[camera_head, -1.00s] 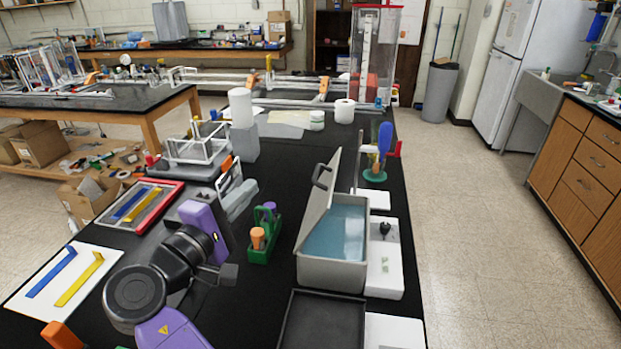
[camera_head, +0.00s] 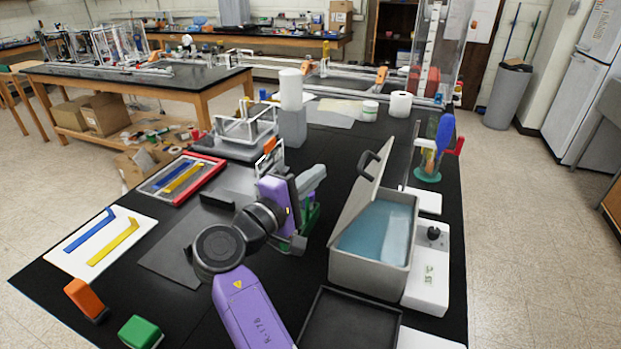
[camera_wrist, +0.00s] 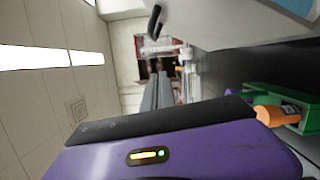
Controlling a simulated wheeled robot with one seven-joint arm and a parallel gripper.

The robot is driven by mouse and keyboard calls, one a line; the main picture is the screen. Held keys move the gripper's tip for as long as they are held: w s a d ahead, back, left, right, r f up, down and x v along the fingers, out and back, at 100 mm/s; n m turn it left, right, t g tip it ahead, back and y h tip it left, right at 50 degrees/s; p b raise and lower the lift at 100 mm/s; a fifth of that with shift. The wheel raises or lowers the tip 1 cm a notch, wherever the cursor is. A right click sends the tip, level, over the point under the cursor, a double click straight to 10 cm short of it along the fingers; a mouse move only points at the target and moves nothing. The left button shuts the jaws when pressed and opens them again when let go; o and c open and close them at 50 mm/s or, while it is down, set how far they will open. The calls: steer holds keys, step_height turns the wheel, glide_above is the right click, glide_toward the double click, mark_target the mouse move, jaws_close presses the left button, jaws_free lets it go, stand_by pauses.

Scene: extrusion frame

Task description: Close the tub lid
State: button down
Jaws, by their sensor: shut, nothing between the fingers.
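The grey tub (camera_head: 368,275) stands on the black bench right of centre, its blue inside visible from above. Its lid (camera_head: 358,196) is open, standing up steeply and tilted along the tub's left side, with a dark handle (camera_head: 367,162) at its top. My gripper (camera_head: 318,171) is shut and empty, left of the lid, pointing away over the bench; a gap shows between them. In the wrist view my fingers (camera_wrist: 160,82) lie side by side, with the lid (camera_wrist: 225,25) and its handle (camera_wrist: 154,20) beside them.
A green holder (camera_head: 293,246) with an orange piece (camera_wrist: 277,115) is close below my gripper. A dark tray (camera_head: 350,322) lies in front of the tub. A white device (camera_head: 428,275) and a green stand (camera_head: 428,176) are on its right. A wire rack (camera_head: 247,128) stands at back left.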

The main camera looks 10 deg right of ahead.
steer(key=w+d+p, duration=0.1)
steer(key=d+p, duration=0.2)
steer(key=d, duration=0.4)
steer(key=shift+w+r, duration=0.35)
steer(key=shift+w, duration=0.05)
steer(key=shift+d+f, duration=0.1)
steer(key=shift+d, duration=0.05)
